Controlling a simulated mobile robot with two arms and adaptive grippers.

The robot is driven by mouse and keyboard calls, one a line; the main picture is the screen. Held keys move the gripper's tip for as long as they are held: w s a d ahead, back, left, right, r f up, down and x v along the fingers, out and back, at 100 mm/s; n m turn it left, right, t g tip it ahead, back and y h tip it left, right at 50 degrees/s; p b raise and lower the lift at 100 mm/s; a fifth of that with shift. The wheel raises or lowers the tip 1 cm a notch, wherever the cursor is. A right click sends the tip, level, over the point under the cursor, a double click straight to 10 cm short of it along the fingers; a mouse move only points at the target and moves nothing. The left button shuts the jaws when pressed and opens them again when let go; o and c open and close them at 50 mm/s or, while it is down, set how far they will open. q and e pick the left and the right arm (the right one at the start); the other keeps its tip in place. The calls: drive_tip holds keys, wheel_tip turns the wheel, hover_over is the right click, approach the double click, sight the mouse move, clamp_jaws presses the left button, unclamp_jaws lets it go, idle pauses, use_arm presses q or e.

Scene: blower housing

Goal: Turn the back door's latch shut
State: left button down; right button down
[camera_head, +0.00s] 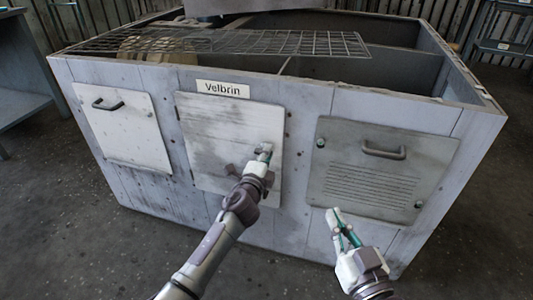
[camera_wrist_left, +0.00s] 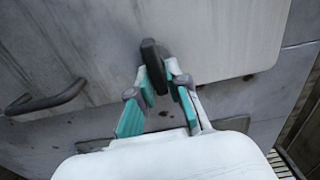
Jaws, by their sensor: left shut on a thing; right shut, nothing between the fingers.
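The blower housing (camera_head: 305,106) has a pale middle door (camera_head: 215,128) under a "Velbrin" label. My left gripper (camera_head: 264,150) is at the right part of this door and is shut on a small dark latch. In the left wrist view the latch (camera_wrist_left: 150,52) stands out from the pale panel, and my left gripper's fingertips (camera_wrist_left: 166,78) close around its lower end. The latch is mostly hidden by the gripper in the head view. My right gripper (camera_head: 336,218) is shut and empty, in front of the lower left of the grey louvred door (camera_head: 385,185).
A white door (camera_head: 122,128) with a dark handle is on the left of the housing. A wire grille (camera_head: 220,42) lies over the open top. A dark handle (camera_wrist_left: 48,96) shows at the left wrist view's left. Bare floor (camera_head: 65,210) lies in front.

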use_arm(q)
drive_tip(key=shift+w+a+r+m, duration=0.1)
drive_tip(key=shift+w+r+m, duration=0.1)
drive_tip(key=shift+r+m, duration=0.15)
drive_tip(key=c, duration=1.3)
unclamp_jaws()
drive_tip(key=shift+o, duration=0.5)
drive_tip(key=shift+w+f, duration=0.15)
drive_tip(key=shift+f, duration=0.05)
drive_tip(key=shift+s, duration=0.25)
drive_tip(key=v, duration=1.1)
drive_tip(key=shift+s, duration=0.25)
